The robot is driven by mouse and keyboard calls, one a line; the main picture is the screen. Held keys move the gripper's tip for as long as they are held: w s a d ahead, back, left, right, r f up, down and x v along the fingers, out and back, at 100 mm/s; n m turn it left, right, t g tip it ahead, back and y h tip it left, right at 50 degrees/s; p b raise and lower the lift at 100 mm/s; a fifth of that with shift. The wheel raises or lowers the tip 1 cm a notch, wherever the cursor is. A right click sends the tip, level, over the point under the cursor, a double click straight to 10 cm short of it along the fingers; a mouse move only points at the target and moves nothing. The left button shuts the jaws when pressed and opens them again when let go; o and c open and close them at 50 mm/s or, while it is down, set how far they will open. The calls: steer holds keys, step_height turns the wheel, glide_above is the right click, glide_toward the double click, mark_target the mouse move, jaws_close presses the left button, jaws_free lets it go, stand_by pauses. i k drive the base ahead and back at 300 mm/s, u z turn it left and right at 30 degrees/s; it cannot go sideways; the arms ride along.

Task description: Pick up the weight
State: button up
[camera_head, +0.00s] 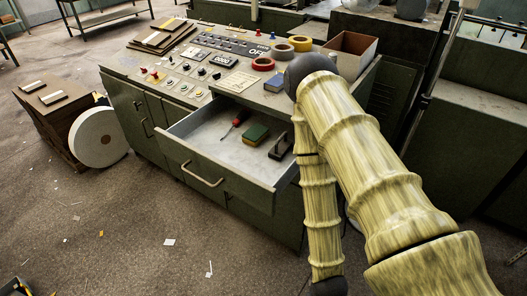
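A small dark block with a raised handle-like top (280,148) lies in the open drawer (198,147), near its right side. It looks like the weight, but it is too small to be sure. My arm rises from the lower right to a dark joint above the console, then hangs down to the right of the drawer. Its lower end is near the bottom edge of the picture. My gripper does not show, so whether it holds anything cannot be seen.
The drawer also holds a red screwdriver (236,122) and a green and yellow sponge-like block (255,134). Tape rolls (263,64) and an open cardboard box (350,50) stand on the console. A large white roll (98,137) leans at the left. The floor (150,215) before the drawer is mostly clear.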

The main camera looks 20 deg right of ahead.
mark_target(282, 146)
steer(key=u, duration=1)
steer(key=k, duration=0.75)
steer(key=z, duration=0.9)
steer(key=i, duration=0.5)
